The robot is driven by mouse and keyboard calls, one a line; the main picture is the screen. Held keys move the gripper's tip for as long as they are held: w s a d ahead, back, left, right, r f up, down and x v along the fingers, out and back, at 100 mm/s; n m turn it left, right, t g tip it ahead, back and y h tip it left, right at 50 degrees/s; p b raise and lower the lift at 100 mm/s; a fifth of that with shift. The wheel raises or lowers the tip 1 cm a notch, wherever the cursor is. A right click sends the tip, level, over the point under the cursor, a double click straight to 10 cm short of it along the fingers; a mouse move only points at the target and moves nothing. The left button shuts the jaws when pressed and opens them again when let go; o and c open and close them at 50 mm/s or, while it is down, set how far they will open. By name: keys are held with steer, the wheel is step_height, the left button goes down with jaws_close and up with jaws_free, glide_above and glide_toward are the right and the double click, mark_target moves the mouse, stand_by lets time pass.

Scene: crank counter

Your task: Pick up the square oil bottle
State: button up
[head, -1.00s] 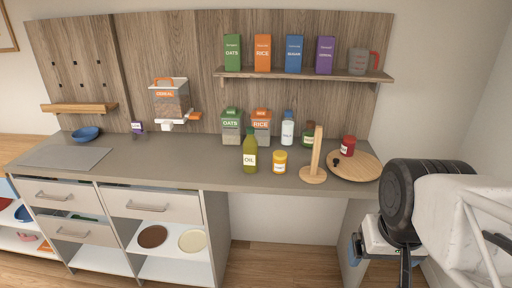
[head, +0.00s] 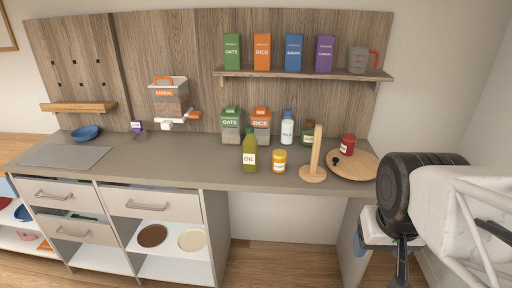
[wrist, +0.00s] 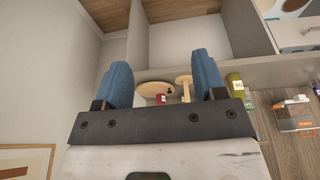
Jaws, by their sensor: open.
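An olive-green bottle (head: 249,151) with a white OIL label stands upright near the counter's front edge; I cannot tell whether its body is square. My gripper is at the far right in the head view, low beside the counter's end and well apart from both bottles. In the wrist view my gripper (wrist: 160,72) shows two blue fingers spread apart with nothing between them. The OIL bottle also shows in the wrist view (wrist: 236,86), right of the fingers.
The wooden stand (head: 313,174) and round board (head: 365,164) with a red jar (head: 347,145) lie toward the gripper's side.

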mark_target(253, 130)
steer(key=w+a+r+n+t, duration=0.1)
steer(key=w+a+t, duration=0.15)
steer(key=w, duration=0.95)
steer(key=w+a+r+n+t+y, duration=0.1)
steer(key=w+t, duration=0.2)
steer(key=w, duration=0.8)
steer(key=w+a+r+n+t, duration=0.1)
steer(key=w+t, duration=0.2)
steer(key=w, duration=0.9)
steer(key=w+a+f+n+y, duration=0.2)
steer(key=w+a+f+y, duration=0.1)
steer(key=w+a, duration=0.3)
steer(key=w+a+f+n+y, duration=0.3)
steer(key=w+a+y, duration=0.2)
steer(key=w+a, duration=0.1)
steer(key=w+a+f+n+y, duration=0.2)
steer(key=w+a+f+y, duration=0.2)
steer(key=w+a+y, duration=0.1)
steer(key=shift+x, duration=1.45)
steer(key=shift+a+f, duration=0.1)
steer(key=shift+x, duration=1.2)
